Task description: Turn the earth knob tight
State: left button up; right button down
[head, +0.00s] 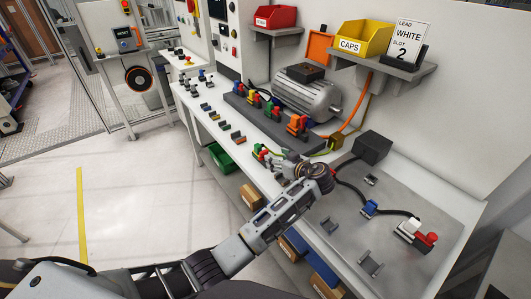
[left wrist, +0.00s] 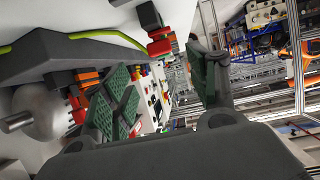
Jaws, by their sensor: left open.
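A small fitting with red and green parts (head: 260,151) is at the front edge of the bench, just beyond my left gripper (head: 279,163) in the head view. I take it for the one with the earth knob, but the knob itself is not clear. A yellow-green lead runs behind the gripper. In the left wrist view, a red and green part (left wrist: 160,46) shows above the gap between the fingers of my left gripper (left wrist: 165,90). The fingers are apart, with green pads and nothing held between them. My right gripper is not in view.
A grey motor (head: 308,92) stands behind a row of coloured connectors on a dark strip (head: 250,112). A grey tray (head: 385,235) with blue, white and red plugs lies at the right. Yellow (head: 364,40) and red bins (head: 276,17) sit on shelves above.

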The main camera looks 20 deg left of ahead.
aim_at(265, 152)
pick_arm(q)
jog(key=shift+p+x, duration=0.7)
jog(key=shift+x, duration=4.25)
jog(key=shift+f, duration=0.1)
jog(key=shift+s, duration=0.1)
jog(key=c, duration=0.9)
